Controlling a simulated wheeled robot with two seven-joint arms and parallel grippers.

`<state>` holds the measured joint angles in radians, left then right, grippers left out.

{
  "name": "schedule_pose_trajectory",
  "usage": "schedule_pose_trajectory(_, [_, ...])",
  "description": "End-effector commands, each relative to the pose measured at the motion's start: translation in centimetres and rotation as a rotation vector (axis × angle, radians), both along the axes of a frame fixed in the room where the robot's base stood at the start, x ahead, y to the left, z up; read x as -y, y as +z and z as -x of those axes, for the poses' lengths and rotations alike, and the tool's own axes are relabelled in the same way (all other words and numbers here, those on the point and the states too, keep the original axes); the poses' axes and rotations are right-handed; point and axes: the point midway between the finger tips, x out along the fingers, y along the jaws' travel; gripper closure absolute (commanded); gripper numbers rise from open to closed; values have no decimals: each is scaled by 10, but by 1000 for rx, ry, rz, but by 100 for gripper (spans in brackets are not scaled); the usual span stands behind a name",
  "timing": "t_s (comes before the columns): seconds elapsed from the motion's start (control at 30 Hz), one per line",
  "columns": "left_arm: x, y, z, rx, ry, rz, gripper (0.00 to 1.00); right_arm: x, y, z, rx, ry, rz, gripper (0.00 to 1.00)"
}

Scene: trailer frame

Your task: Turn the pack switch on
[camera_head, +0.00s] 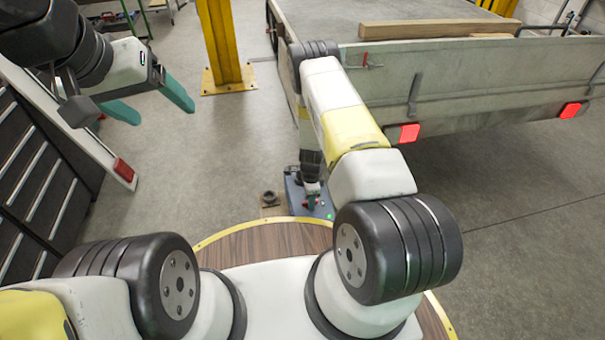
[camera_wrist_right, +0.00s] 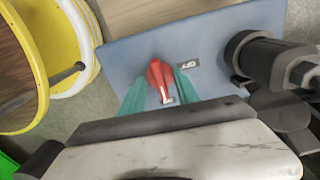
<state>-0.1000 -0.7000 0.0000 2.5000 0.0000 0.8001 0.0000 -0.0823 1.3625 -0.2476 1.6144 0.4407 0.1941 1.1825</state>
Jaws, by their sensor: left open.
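The pack (camera_head: 294,197) is a blue-grey box low by the front edge of my base, partly hidden by my right arm. In the right wrist view its blue top plate (camera_wrist_right: 125,55) bears a red switch (camera_wrist_right: 157,73) with a pale tip. A small label (camera_wrist_right: 187,64), apparently reading OFF, is beside it. My right gripper (camera_wrist_right: 161,78) has its teal fingers on either side of the red switch; whether they press on it I cannot tell. It also shows at the pack in the head view (camera_head: 312,200). My left gripper (camera_head: 152,105) is open and empty, raised at upper left.
A dark cylindrical connector (camera_wrist_right: 262,58) stands on the plate near the switch. A small dark ring-shaped part (camera_head: 269,198) is beside the pack. The trailer (camera_head: 470,85) stands at upper right, a yellow post (camera_head: 222,45) behind. Drawer cabinets (camera_head: 35,180) line the left. Floor between is clear.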

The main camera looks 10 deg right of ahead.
Motion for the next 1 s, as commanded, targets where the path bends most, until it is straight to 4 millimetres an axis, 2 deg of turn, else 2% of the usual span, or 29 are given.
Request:
schedule_pose_trajectory(0.17, [0, 0, 0, 0, 0, 0, 23, 0, 7, 0, 0, 1, 0, 62])
schedule_pose_trajectory(0.73, [0, 0, 0, 0, 0, 0, 23, 0, 53, 0, 1, 1, 0, 62])
schedule_pose_trajectory(1.0, [0, 0, 0, 0, 0, 0, 23, 0, 60, 0, 0, 1, 0, 62])
